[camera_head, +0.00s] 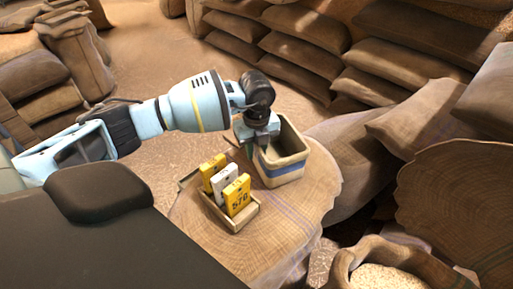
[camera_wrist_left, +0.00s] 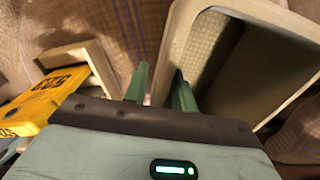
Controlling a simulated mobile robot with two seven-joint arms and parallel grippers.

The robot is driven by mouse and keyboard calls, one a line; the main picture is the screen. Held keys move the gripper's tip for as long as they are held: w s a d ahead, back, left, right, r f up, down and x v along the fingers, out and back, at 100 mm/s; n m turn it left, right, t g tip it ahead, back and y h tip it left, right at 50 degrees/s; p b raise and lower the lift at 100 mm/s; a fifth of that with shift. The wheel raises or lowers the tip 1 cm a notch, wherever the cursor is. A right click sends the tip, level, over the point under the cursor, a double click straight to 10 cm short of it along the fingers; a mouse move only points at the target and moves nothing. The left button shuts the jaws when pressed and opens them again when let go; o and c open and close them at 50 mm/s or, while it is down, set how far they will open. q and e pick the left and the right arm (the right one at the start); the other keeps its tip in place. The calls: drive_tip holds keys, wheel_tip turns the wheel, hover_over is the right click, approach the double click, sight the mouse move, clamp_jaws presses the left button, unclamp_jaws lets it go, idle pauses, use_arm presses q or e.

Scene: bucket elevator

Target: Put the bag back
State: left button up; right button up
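No other single bag stands out as the task's bag. My left gripper (camera_head: 250,146) points down at its left rim. In the left wrist view my green fingers (camera_wrist_left: 161,85) are a little apart, with the pale rim (camera_wrist_left: 176,40) running between them and the right fingertip on the inner side. I cannot tell whether they press on the wall. The inside of the bag shows a woven surface. My right gripper is not in view.
A wooden holder (camera_head: 233,219) with yellow and white numbered tags stands left of the bag, close to my left gripper. Full sacks (camera_head: 345,150) lie close on the right, and an open grain sack (camera_head: 388,278) is at the bottom right.

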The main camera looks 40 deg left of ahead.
use_arm(q)
wheel_tip(320, 180, up, 12)
drive_tip(key=shift+r+p, duration=0.15)
drive_tip(key=shift+p, duration=0.3)
idle(1.7)
